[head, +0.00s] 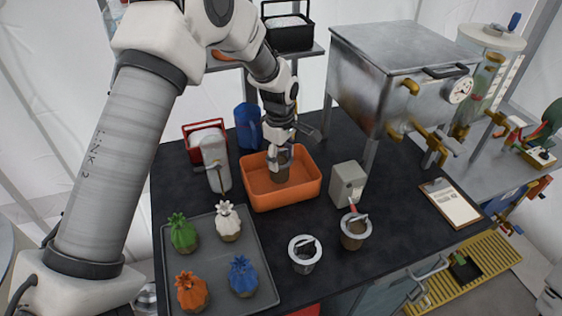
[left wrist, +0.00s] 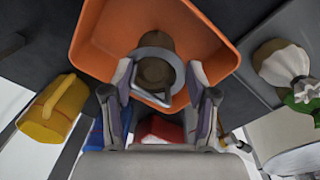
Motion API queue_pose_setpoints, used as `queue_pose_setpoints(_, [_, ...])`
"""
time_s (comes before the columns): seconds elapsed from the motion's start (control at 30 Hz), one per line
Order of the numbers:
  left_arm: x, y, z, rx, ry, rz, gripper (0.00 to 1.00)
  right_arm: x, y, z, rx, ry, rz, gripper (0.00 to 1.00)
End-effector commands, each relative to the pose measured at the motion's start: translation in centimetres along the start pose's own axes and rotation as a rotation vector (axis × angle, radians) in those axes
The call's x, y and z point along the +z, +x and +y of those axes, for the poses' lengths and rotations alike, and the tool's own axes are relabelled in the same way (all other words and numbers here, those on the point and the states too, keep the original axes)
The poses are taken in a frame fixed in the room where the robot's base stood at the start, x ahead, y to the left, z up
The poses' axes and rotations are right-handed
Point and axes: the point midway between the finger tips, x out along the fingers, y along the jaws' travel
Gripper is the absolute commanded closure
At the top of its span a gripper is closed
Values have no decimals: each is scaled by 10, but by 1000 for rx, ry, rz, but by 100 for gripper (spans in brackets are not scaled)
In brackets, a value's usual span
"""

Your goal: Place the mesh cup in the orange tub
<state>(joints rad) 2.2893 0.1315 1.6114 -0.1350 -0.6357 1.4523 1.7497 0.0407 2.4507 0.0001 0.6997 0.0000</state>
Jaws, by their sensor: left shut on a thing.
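The orange tub (head: 285,198) stands on the dark table in the head view; its wall also shows in the left wrist view (left wrist: 96,42). My left gripper (head: 282,158) reaches down into the tub from above. It is shut on the mesh cup (head: 281,176), a brownish cup with a grey rim and a handle. In the left wrist view the cup (left wrist: 156,68) lies within the tub's outline, between the two fingers. I cannot tell whether its base touches the tub floor. My right gripper is not in view.
A grey tray (head: 215,300) with several coloured crowned items is at front left. Two other cups, one dark (head: 304,262) and one brown (head: 354,238), stand near the front. A grey box (head: 347,184) stands right of the tub. A metal tank (head: 375,85) rises behind.

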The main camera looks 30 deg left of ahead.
Motion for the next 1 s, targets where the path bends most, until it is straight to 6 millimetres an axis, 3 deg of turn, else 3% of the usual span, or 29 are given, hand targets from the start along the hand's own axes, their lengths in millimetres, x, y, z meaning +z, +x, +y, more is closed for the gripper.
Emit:
queue_pose_setpoints(0.17, [0,27,-2,-4,0,0,100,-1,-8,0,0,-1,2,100])
queue_pose_setpoints(0.53, [0,34,-2,-2,0,0,100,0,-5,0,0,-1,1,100])
queue_pose_setpoints(0.57, [0,33,-2,-2,0,0,32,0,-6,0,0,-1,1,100])
queue_pose_setpoints(0.6, [0,33,-2,-2,0,0,17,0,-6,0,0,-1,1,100])
queue_pose_setpoints(1.0, [0,27,-1,-1,0,0,16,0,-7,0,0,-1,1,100])
